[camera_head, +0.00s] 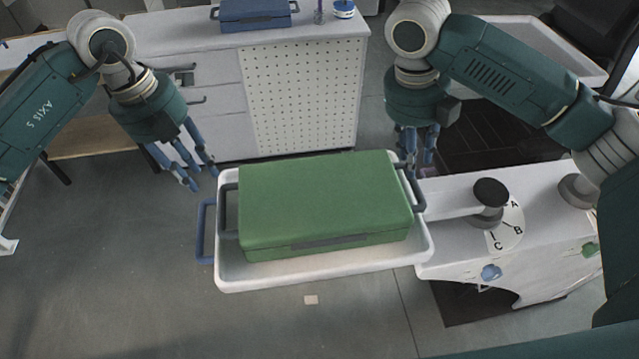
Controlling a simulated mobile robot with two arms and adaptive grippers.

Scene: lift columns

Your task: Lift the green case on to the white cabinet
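The green case (325,200) lies flat in a white tray (330,275) in front of me, with a dark handle at each end. The white cabinet (215,70) stands behind it, with drawers at left and a perforated panel at right. My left gripper (201,180) is above and left of the case, apart from its left handle (229,210), fingers spread and empty. My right gripper (418,170) is at the case's far right corner, close to the right handle (412,190). Whether it touches that handle, or how far its fingers are open, I cannot tell.
A blue case (254,14) and small items (343,9) stand on the cabinet top, with bare top to their left. A white unit with a lever (489,200) and an A-B-C dial (507,228) adjoins the tray at right. Floor (130,260) at left is clear.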

